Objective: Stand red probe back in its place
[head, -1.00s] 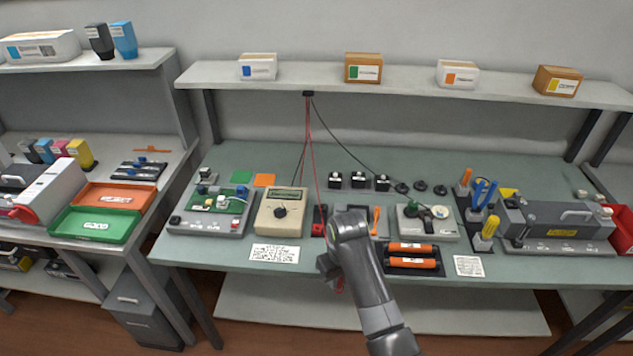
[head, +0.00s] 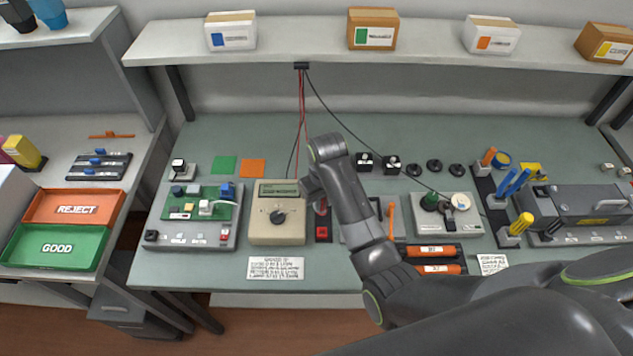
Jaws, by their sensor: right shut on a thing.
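My right gripper (head: 312,192) is above the bench, just right of the meter, with its arm reaching in from the lower right. It is shut on the red probe, which the gripper mostly hides; a bit of red (head: 322,207) shows beside it. The red lead (head: 301,105) hangs from the shelf edge down to behind the gripper. The beige meter (head: 277,212) with a black dial stands left of the gripper. A black block with a red part (head: 322,232) sits right of the meter, just below the gripper in the picture. My left gripper is not in view.
A green circuit board fixture (head: 200,215) is left of the meter. Black pieces (head: 392,166) stand behind, orange rollers (head: 430,251) in front. The bench's back strip is clear.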

